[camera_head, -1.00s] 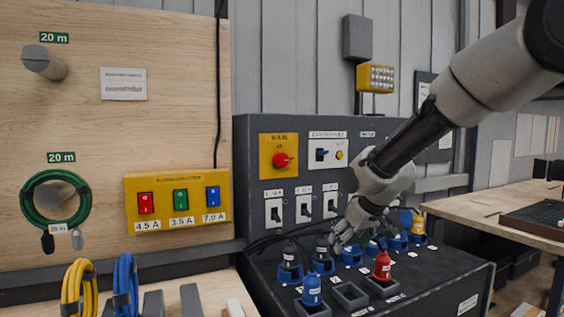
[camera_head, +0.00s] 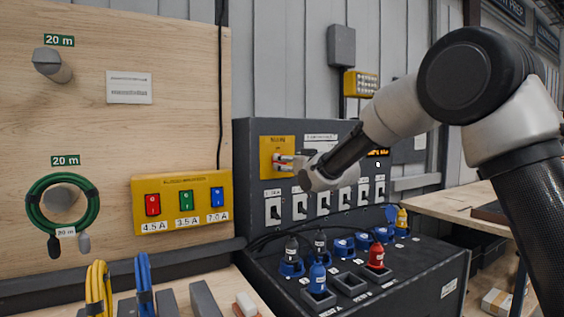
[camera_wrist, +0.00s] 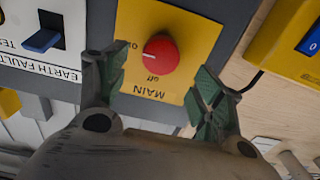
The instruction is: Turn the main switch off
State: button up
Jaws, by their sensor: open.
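The main switch is a red rotary knob (camera_wrist: 160,54) on a yellow plate (camera_head: 266,172) marked MAIN, on the upper left of the grey panel. In the wrist view the plate appears upside down, with "off" printed just below the knob. A white mark on the knob points left, toward another small label. My gripper (camera_head: 284,161) is open in front of the plate and mostly hides the knob in the head view. In the wrist view its fingers (camera_wrist: 158,72) stand on either side of the knob, with visible gaps. Knob depth between the fingertips is hard to tell.
The earth-fault switch (camera_wrist: 42,38), with a blue lever, is beside the plate. A row of white-plated switches (camera_head: 300,207) sits below. Plugs and sockets (camera_head: 343,243) cover the sloped lower panel. A yellow box of coloured switches (camera_head: 182,202) is on the wooden board to the left.

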jog(key=x, duration=0.5)
jog(key=shift+c, duration=0.4)
jog(key=c, duration=0.9)
